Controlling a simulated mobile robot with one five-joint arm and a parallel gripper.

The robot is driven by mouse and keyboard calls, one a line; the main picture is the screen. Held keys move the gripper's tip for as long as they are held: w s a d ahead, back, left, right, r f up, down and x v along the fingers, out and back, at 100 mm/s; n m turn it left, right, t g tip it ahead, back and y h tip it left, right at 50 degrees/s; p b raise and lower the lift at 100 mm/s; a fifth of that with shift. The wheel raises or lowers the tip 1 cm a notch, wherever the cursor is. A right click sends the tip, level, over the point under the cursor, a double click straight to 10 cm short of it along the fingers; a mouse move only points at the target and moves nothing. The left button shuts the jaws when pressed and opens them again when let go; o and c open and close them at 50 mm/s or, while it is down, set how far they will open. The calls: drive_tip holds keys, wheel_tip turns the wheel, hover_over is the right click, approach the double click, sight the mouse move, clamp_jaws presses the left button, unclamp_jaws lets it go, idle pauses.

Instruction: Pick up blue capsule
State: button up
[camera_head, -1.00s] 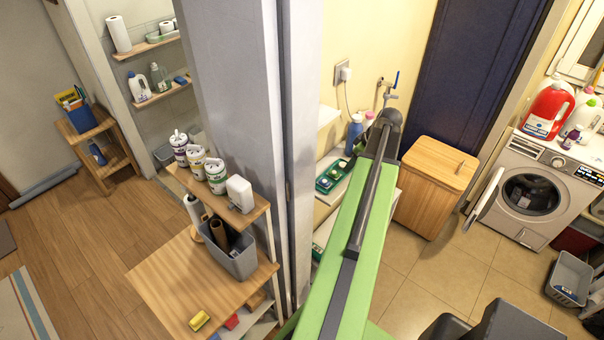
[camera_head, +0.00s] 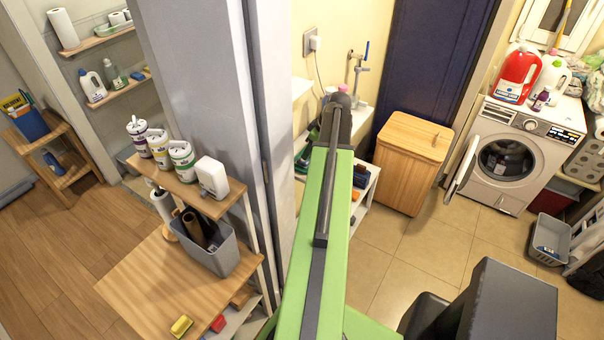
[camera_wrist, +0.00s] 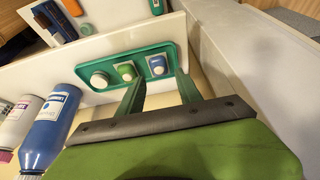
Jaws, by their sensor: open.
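In the wrist view, the blue capsule (camera_wrist: 157,65) sits in the right end of a green tray (camera_wrist: 116,55), on a pale backing. A green capsule (camera_wrist: 126,71) and a round white piece (camera_wrist: 99,80) lie to its left in the same tray. My gripper (camera_wrist: 161,86) is open, with its two green fingers apart and pointing at the tray's lower edge. The blue capsule lies beyond the gap between the fingertips, and I see nothing between them. In the head view my own arm hides the capsule and most of the tray.
A blue bottle (camera_wrist: 50,126) and a grey-white bottle (camera_wrist: 20,120) stand left of my gripper. A white wall-like panel (camera_wrist: 235,80) rises close on the right. In the head view a wooden hamper (camera_head: 408,165) and open-doored washer (camera_head: 505,160) stand right. Tiled floor between is clear.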

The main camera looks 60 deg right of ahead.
sight(301, 164)
drive_tip(key=shift+x, duration=0.8)
drive_tip(key=b+x, duration=0.5)
drive_tip(key=shift+d+f, duration=0.1)
drive_tip(key=shift+d, duration=0.1)
clamp_jaws()
